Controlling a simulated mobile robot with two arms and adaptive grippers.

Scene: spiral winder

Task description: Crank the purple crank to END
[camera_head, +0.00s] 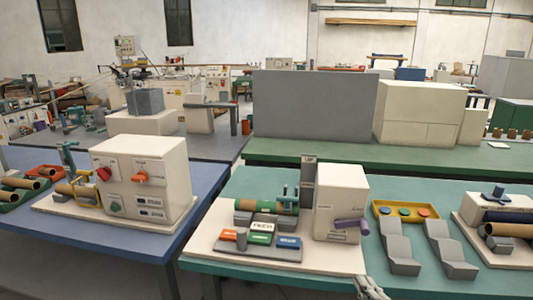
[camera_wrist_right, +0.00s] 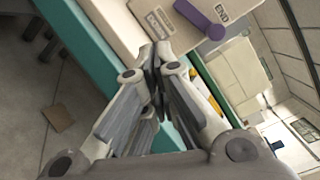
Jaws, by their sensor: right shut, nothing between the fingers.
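The purple crank (camera_head: 351,224) is on the front of the cream box (camera_head: 340,195), which stands on the teal table. In the right wrist view the purple crank (camera_wrist_right: 200,18) is at the top, its arm running to the upper left from a round end. An END label (camera_wrist_right: 222,13) is printed beside it. My right gripper (camera_head: 368,274) is at the table's front edge, below and in front of the crank, apart from it. In the wrist view its fingers (camera_wrist_right: 155,55) are together, with nothing between them. My left gripper is out of view.
Grey angled stands (camera_head: 400,248) and a yellow tray (camera_head: 408,225) stand to the right. A blue table (camera_head: 130,240) with a knobbed cream box (camera_head: 140,180) is at the left.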

